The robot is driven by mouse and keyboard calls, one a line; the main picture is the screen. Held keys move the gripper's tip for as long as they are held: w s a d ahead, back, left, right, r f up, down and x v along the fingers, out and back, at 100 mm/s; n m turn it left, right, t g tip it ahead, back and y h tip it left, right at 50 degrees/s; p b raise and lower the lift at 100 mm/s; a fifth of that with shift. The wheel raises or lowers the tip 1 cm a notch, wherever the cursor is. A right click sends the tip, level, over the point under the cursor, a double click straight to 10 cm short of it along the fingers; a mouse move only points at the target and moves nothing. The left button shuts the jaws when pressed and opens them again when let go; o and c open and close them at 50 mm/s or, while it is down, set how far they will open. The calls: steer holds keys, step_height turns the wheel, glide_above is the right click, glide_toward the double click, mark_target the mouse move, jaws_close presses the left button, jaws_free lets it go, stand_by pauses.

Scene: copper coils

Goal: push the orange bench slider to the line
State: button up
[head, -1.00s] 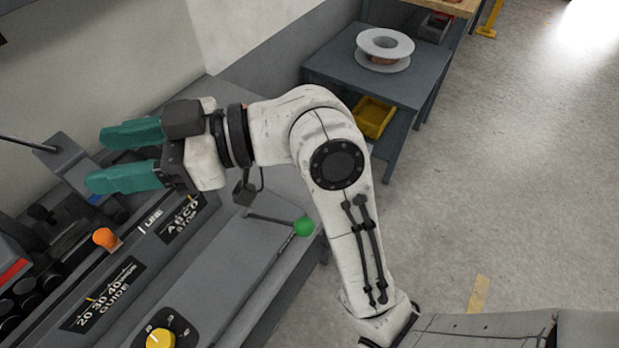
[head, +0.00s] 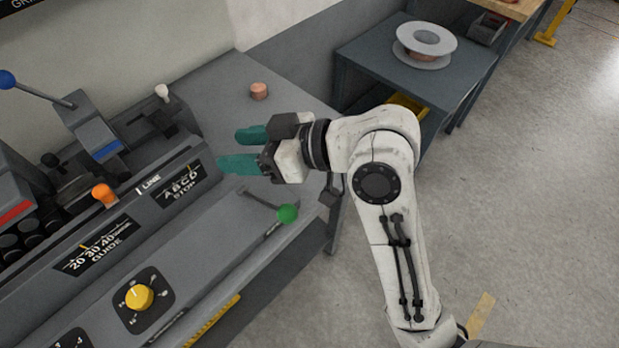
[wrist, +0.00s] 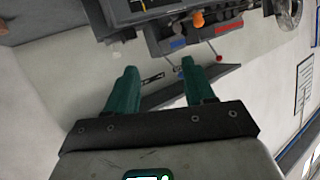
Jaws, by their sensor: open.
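The orange slider knob (head: 104,194) stands on the bench's guide rail in the head view, left of the white mark labelled LINE (head: 149,184). A gap separates the knob from the mark. In the wrist view the orange knob (wrist: 198,19) shows near the top, beyond the fingers. My gripper (head: 236,150) has teal fingers spread apart with nothing between them. It is to the right of the knob and of the LINE mark, over the right end of the bench, touching neither. Its fingers also show in the wrist view (wrist: 158,88).
A green-knobbed lever (head: 287,213) and a yellow dial (head: 139,297) are on the bench front. A white-knobbed lever (head: 162,92) and a blue-knobbed lever (head: 8,79) stand behind the rail. A copper piece (head: 259,91) lies at the back. A spool (head: 425,43) sits on a side table.

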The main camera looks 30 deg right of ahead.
steer(key=s+d+f+m+h, duration=0.1)
steer(key=d+f+m+h, duration=0.1)
steer(key=d+f, duration=0.2)
steer(key=s+d+f+m+g+h, duration=0.1)
steer(key=s+d+f+h, duration=0.1)
steer(key=f, duration=0.5)
steer(key=shift+s+d+m+h, duration=0.35)
steer(key=shift+d+h, duration=0.25)
steer(key=shift+d, duration=0.5)
